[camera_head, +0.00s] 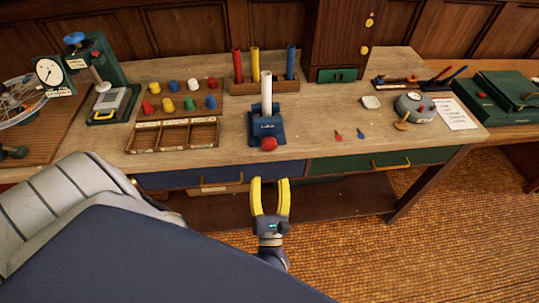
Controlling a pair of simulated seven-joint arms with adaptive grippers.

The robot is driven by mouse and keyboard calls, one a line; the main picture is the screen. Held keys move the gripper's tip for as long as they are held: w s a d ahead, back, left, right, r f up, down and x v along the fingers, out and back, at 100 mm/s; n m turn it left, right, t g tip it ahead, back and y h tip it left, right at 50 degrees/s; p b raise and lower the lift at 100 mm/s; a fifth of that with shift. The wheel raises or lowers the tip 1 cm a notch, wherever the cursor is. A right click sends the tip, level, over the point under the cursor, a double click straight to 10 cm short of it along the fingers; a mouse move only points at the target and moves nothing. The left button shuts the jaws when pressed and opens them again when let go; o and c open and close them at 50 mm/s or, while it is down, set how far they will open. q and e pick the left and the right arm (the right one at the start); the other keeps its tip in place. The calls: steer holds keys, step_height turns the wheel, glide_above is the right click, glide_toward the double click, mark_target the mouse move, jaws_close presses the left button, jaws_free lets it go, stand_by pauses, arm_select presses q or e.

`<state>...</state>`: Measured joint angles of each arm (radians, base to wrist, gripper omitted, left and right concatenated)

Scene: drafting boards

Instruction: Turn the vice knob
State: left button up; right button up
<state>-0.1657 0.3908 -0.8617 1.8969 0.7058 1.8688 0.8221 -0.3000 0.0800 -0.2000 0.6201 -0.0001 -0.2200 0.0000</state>
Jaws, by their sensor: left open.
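The vice (266,128) is a small blue block near the front edge of the wooden bench. A white cylinder (266,92) stands upright in it. The red vice knob (269,144) is on its front side, facing me. My left gripper (270,182) has yellow fingers, is open and empty, and is in front of the bench edge, below the knob in the picture. The fingers are apart from the knob. My right gripper is not in view.
A wooden rack (265,84) with coloured cylinders stands behind the vice. A compartment tray (174,134) and several coloured caps lie to its left. Blue and green drawers (380,162) are under the bench top.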

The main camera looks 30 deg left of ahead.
arm_select(q)
steer(key=shift+o, duration=1.4)
steer(key=shift+s, duration=0.1)
steer(key=s+d+n+g, duration=0.3)
steer(key=s+g, duration=0.1)
steer(key=n+h, duration=0.1)
steer(key=n, duration=0.3)
glide_toward(270, 147)
steer(key=shift+g, duration=0.4)
steer(key=x, duration=1.2)
steer(key=shift+d+r, duration=0.1)
steer(key=shift+r, duration=0.1)
steer(key=c, duration=1.3)
